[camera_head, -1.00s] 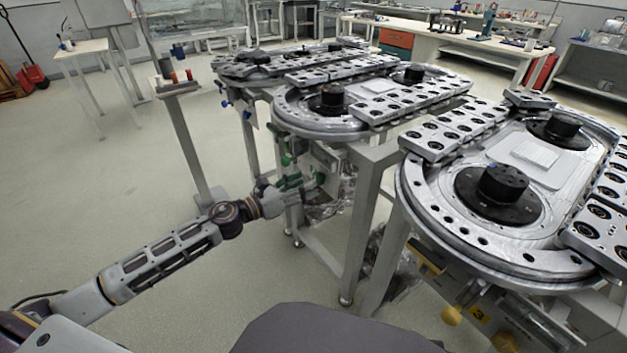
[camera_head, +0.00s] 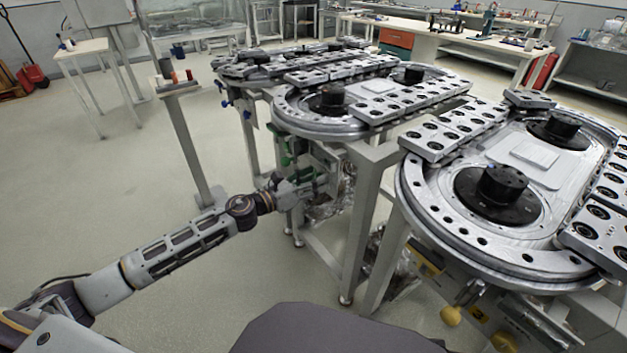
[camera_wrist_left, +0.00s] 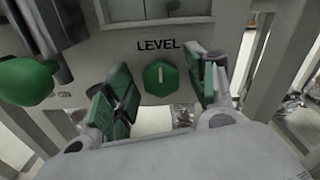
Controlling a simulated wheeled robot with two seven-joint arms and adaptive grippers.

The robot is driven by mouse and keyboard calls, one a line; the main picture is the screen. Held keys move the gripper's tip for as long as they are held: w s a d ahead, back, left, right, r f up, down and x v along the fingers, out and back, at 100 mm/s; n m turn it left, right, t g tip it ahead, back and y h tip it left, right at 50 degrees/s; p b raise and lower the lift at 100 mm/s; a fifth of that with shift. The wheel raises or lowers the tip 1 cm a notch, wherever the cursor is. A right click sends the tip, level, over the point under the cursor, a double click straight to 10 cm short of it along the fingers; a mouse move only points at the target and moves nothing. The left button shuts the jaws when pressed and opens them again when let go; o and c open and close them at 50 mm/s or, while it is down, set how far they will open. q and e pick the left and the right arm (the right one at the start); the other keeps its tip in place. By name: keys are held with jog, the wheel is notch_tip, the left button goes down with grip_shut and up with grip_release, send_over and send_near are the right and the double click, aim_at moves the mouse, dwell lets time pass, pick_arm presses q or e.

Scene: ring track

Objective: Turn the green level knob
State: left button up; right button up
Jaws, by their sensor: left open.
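The green level knob (camera_wrist_left: 160,78) shows in the left wrist view under the printed word LEVEL, on a light grey panel (camera_wrist_left: 105,50). It is a faceted knob with a pale upright line on its face. My left gripper (camera_wrist_left: 163,95) is open, with one green-padded finger on each side of the knob in that view. Whether the fingers touch it I cannot tell. In the head view my left gripper (camera_head: 318,178) is at the panel under the middle ring track (camera_head: 300,122); the knob cannot be made out there. My right gripper is not in view.
A larger green knob (camera_wrist_left: 28,82) sits left of the fingers in the wrist view. Frame legs (camera_head: 362,215) stand close right of my left gripper. The nearer ring track (camera_head: 425,205) has yellow knobs (camera_head: 451,315) below it.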

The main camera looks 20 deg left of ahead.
pick_arm(q)
jog(key=c, duration=1)
